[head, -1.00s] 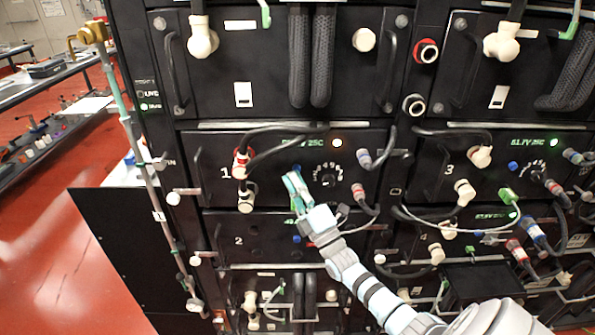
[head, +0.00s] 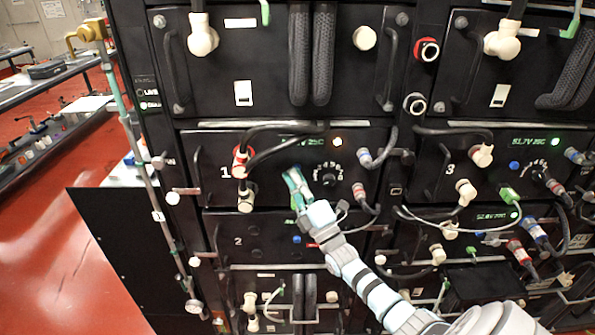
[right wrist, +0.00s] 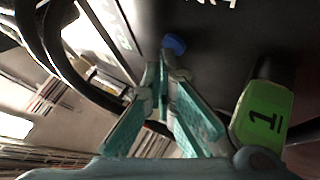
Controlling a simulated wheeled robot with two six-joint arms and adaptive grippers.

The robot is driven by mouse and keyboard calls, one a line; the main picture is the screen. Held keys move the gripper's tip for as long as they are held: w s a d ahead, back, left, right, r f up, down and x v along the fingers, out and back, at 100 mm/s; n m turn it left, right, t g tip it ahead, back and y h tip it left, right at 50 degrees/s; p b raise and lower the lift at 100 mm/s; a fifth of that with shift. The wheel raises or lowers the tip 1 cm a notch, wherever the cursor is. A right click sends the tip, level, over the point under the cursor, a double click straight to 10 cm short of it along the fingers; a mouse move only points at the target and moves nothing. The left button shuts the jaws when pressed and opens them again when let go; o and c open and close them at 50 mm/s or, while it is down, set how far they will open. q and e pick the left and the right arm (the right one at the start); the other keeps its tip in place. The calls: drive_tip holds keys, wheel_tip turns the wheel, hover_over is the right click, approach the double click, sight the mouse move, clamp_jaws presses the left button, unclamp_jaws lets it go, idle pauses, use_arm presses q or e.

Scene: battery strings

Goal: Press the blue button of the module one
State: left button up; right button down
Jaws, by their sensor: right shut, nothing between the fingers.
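Module one (head: 210,145) is the black panel marked 1 in the head view, left of module three. Its blue button (right wrist: 175,44) shows in the right wrist view as a small round cap just beyond my fingertips. My right gripper (head: 292,172) is in front of module one, below the display and left of the dial. In the right wrist view its teal fingers (right wrist: 165,65) are shut with nothing between them, their tips close to the button. I cannot tell whether they touch it. My left gripper is not in view.
A green tag marked 1 (right wrist: 262,118) is right of the fingers in the right wrist view. A black cable (right wrist: 62,60) loops at the left. In the head view, red and white connectors (head: 240,160) and the dial (head: 329,179) flank the gripper. Module two (head: 222,240) lies below.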

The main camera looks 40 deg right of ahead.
idle(0.3)
drive_tip(key=shift+s+a+r+p, duration=0.1)
drive_tip(key=shift+s+a+p, duration=0.4)
drive_tip(key=shift+p, duration=0.4)
drive_tip(key=shift+s, duration=0.25)
drive_tip(key=shift+a, duration=0.1)
drive_tip(key=shift+s, duration=0.1)
drive_tip(key=s+a+p, duration=0.1)
drive_tip(key=s+p, duration=0.1)
drive_tip(key=s+a+p, duration=0.2)
